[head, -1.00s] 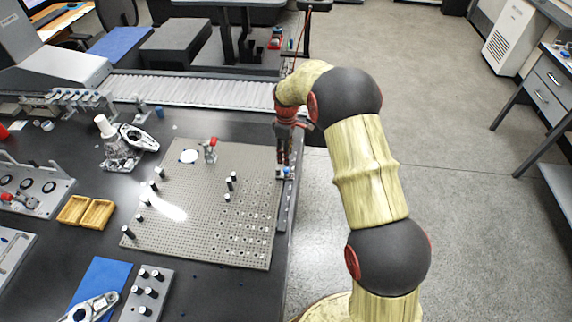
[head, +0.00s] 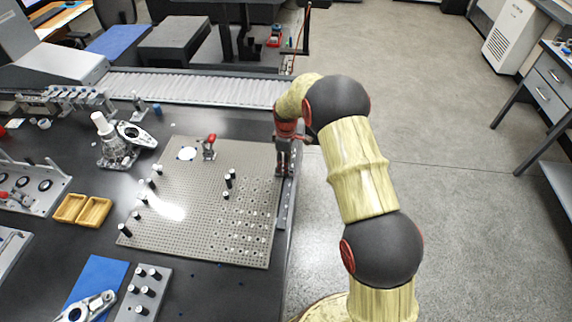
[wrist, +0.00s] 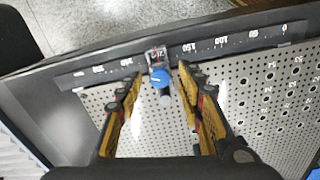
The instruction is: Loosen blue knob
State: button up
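The blue knob (wrist: 161,77) shows in the wrist view. It sits on a small slider block (wrist: 156,57) on the dark numbered scale rail (wrist: 223,43) along the table edge. My gripper (wrist: 158,82) is open, with its two yellow-padded fingers apart on the left and right of the knob. I cannot tell whether either finger touches it. In the head view my gripper (head: 284,170) points down over the right edge of the perforated plate, and the knob is hidden there.
The perforated plate (head: 190,235) carries several black-and-white posts and a red-topped clamp (head: 209,147). A white roller conveyor (head: 195,86) runs behind it. Yellow trays (head: 69,208) stand at the left. Open floor lies to the right of the table.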

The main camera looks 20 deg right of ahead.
jog(key=shift+c, duration=0.4)
grip_shut()
jog(key=shift+r, duration=0.1)
jog(key=n+p, duration=0.1)
jog(key=n, duration=0.1)
jog(key=shift+n+p, duration=0.4)
jog(key=n+p, duration=0.1)
jog(key=n, duration=0.2)
jog(key=shift+n, duration=0.3)
jog(key=n+p, duration=0.1)
jog(key=n, duration=0.2)
jog(key=shift+p, duration=0.3)
jog(key=shift+n+p, duration=0.35)
jog(key=shift+n, duration=1.45)
